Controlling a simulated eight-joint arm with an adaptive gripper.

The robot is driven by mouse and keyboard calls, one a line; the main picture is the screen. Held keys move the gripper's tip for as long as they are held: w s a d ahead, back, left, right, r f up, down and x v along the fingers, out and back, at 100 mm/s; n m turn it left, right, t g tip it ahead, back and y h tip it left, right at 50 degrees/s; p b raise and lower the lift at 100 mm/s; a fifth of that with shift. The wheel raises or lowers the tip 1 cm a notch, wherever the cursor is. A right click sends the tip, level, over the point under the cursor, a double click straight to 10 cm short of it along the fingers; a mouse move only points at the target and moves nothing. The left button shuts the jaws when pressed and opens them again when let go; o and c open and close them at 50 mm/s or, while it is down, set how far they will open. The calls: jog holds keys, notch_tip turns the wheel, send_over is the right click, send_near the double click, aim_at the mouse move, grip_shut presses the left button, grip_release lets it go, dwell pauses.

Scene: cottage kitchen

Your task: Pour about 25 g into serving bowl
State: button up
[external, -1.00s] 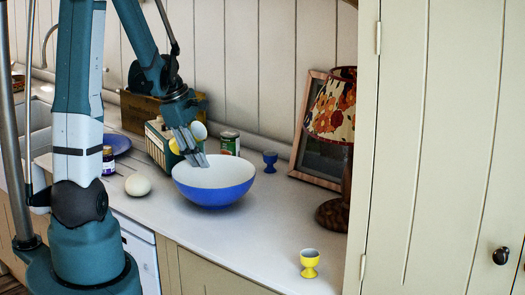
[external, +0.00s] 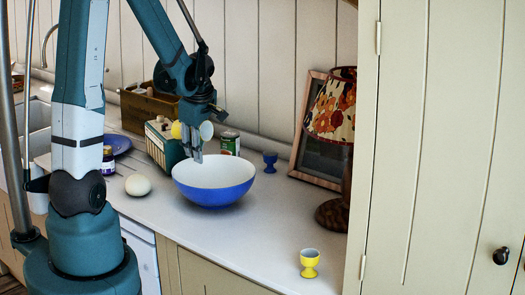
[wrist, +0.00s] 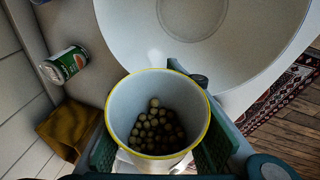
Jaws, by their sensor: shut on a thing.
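The serving bowl (external: 213,190), blue outside and white inside, stands on the counter. In the wrist view its white inside (wrist: 235,40) fills the top, and I see nothing lying in the visible part. My gripper (external: 196,153) is shut on a cup (external: 206,130) with a white inside and a yellow rim, above the bowl's back left edge. In the wrist view, my gripper's green pads (wrist: 160,143) clasp the cup (wrist: 122,98) on both sides. Several small round olive-green pieces (wrist: 158,128) lie inside it.
A can (external: 230,143) stands behind the bowl, with a blue egg cup (external: 270,161) to its right. A box (external: 163,143) is close behind my gripper. A white egg-shaped thing (external: 138,185) lies left of the bowl. A yellow egg cup (external: 310,262) stands at front right.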

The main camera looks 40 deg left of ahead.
jog(key=shift+a+y, duration=0.1)
jog(key=shift+y, duration=0.3)
jog(key=shift+a+f+y+b, duration=0.15)
jog(key=shift+f+y+b, duration=0.1)
jog(key=shift+y+b, duration=0.35)
dwell(0.8)
jog(key=shift+a+r+y+b, duration=0.25)
jog(key=shift+r+y+b, duration=0.25)
jog(key=shift+y+b, duration=0.2)
dwell(1.8)
jog(key=shift+s+a+f+m+y+b, duration=0.15)
jog(key=shift+m+y+b, duration=0.15)
jog(key=shift+y+b, duration=0.45)
dwell(1.1)
jog(key=shift+d+f+h+p, duration=0.15)
jog(key=shift+d+h+p, duration=0.05)
jog(key=shift+h+p, duration=0.6)
jog(key=shift+d+f+h+p, duration=0.2)
jog(key=shift+h+p, duration=0.35)
jog(key=shift+h, duration=0.3)
jog(key=shift+r+h+p, duration=0.2)
jog(key=shift+h+p, duration=0.1)
jog(key=shift+p, duration=0.05)
